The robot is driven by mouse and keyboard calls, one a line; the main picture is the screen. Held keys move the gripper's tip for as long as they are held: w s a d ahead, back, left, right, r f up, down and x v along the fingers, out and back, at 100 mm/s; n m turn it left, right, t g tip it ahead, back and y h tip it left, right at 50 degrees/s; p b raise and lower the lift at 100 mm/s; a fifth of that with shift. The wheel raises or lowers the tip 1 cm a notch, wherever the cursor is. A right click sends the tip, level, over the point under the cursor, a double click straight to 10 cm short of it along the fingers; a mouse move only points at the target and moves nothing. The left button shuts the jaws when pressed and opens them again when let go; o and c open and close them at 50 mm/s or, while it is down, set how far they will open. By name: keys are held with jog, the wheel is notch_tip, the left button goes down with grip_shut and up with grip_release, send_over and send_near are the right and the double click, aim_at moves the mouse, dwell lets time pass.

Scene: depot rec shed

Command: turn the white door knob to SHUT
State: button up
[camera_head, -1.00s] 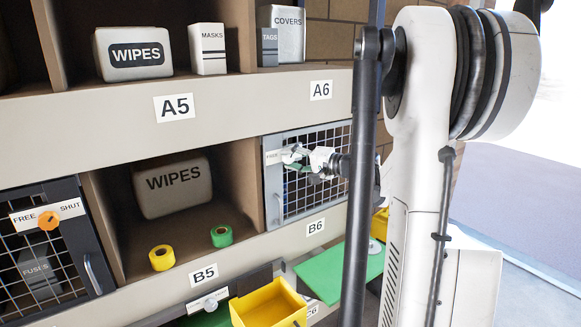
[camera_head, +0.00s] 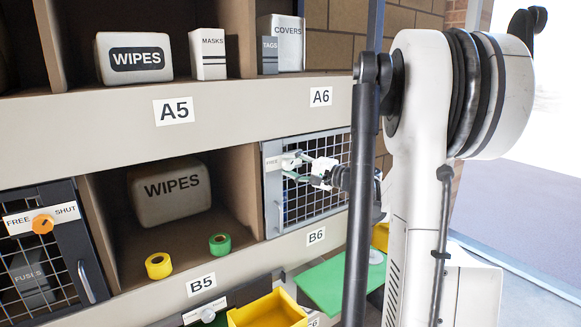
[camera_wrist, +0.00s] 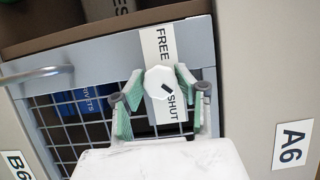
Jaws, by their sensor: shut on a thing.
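The white door knob (camera_wrist: 157,82) is on the grey mesh door (camera_wrist: 62,98) of compartment B6. It is many-sided, with a black mark pointing toward the lower right, toward the word SHUT on the white FREE/SHUT label (camera_wrist: 156,45). My gripper (camera_wrist: 158,76) has one green-padded finger on each side of the knob and is shut on it. In the head view, my gripper (camera_head: 296,166) is at the upper left of the mesh door (camera_head: 318,205), and the knob (camera_head: 290,164) shows small between the fingers. The door looks closed.
A blue RIVETS box (camera_wrist: 90,97) is behind the mesh. A door handle (camera_wrist: 38,75) stands out from the door's frame. Another mesh door at left has an orange knob (camera_head: 43,223). A yellow bin (camera_head: 268,312) and a green panel (camera_head: 335,283) are below.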

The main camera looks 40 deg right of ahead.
jog(key=o, duration=1.2)
jog(key=shift+c, duration=0.2)
jog(key=shift+s, duration=0.1)
jog(key=v, duration=1.1)
jog(key=shift+s, duration=0.4)
jog(key=shift+d, duration=0.15)
